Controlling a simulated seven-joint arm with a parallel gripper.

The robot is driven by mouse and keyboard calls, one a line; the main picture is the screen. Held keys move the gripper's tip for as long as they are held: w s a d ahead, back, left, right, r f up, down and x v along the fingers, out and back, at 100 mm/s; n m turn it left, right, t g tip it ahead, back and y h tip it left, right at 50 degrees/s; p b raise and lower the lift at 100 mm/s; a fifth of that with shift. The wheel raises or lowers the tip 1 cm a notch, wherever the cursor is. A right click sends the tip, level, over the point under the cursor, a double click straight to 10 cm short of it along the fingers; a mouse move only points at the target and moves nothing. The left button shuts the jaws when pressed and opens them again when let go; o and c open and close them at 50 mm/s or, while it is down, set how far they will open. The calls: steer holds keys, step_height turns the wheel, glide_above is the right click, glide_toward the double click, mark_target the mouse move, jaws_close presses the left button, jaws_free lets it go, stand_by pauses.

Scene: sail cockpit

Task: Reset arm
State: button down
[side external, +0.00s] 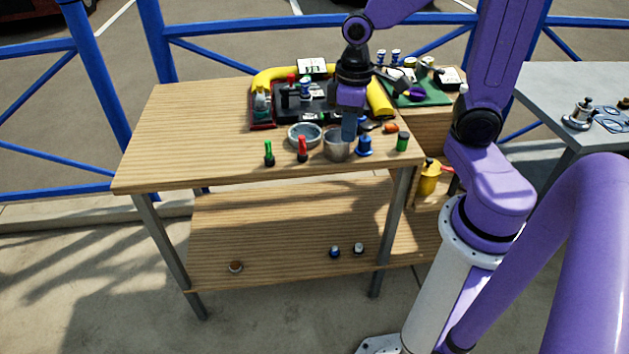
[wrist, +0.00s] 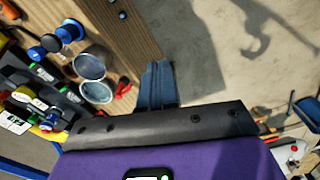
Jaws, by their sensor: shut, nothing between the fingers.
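My gripper (side external: 348,138) points down above the right part of the wooden table, and its blue-grey fingers are together with nothing between them. In the side view the fingertips overlap a grey metal cup (side external: 337,151); I cannot tell the height between them. In the wrist view my shut fingers (wrist: 157,82) show against the floor past the table edge. The arm (side external: 494,70) is purple and reaches in from the right.
A bowl (side external: 305,134), a green-topped item (side external: 269,153), a red-topped item (side external: 302,149) and a blue item (side external: 364,146) stand near the front edge. A black tray (side external: 300,111) and yellow tube (side external: 277,75) lie behind. The table's left half (side external: 190,125) is clear.

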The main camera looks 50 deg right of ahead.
steer(key=s+a+n, duration=0.3)
steer(key=s, duration=0.4)
steer(key=s+a+r+n, duration=0.1)
steer(key=s+a+n, duration=0.2)
steer(key=s, duration=0.4)
steer(key=shift+a+r+n, duration=0.2)
steer(key=shift+r+n, duration=0.05)
steer(key=shift+n, duration=0.45)
